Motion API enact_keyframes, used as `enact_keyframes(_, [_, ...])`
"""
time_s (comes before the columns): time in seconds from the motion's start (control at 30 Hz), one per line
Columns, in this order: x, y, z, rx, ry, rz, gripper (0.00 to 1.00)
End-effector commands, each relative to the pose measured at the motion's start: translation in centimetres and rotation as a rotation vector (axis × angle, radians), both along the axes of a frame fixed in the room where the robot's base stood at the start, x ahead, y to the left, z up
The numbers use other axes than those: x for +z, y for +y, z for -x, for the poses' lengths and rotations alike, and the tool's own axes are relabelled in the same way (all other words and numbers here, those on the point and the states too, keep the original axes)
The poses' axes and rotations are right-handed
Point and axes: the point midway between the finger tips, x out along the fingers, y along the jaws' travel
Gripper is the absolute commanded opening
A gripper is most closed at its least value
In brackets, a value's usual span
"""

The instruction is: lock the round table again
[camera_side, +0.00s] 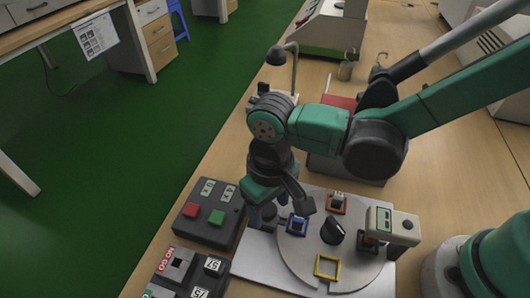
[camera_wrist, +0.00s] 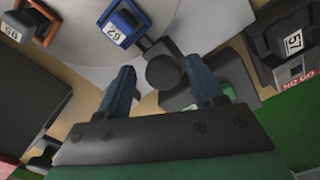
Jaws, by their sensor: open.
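The round table is a grey disc (camera_side: 294,254) on a white base plate (camera_side: 258,262); it also fills the top of the wrist view (camera_wrist: 190,22). On it are a blue holder (camera_side: 290,226) with a numbered block, an orange holder (camera_side: 336,203) with a block, an empty yellow frame (camera_side: 327,267) and a black handle (camera_side: 333,231). A black round knob (camera_wrist: 164,72) on a short arm is beside the disc's edge. My gripper (camera_wrist: 162,82) is open, with its fingers on either side of the knob; contact is unclear. It is at the disc's left edge in the side view (camera_side: 276,212).
A dark box with red and green buttons (camera_side: 208,218) stands left of the plate. A go/no-go block box (camera_side: 184,276) is in front of it. A device with a display (camera_side: 391,225) stands at the plate's right. A red-topped box is behind my arm.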

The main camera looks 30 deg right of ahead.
Motion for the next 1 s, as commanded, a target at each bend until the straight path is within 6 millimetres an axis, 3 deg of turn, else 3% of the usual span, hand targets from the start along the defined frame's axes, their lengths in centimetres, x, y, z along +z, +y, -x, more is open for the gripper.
enact_keyframes(0.5, [4.6, 0.1, 0.0, 0.001, 0.000, -0.002, 0.61])
enact_keyframes(0.87, [5.0, 0.0, 0.0, 0.000, -0.001, -0.002, 0.61])
enact_keyframes(1.0, [5.7, -1.4, -0.6, -0.022, -0.032, -0.026, 0.61])
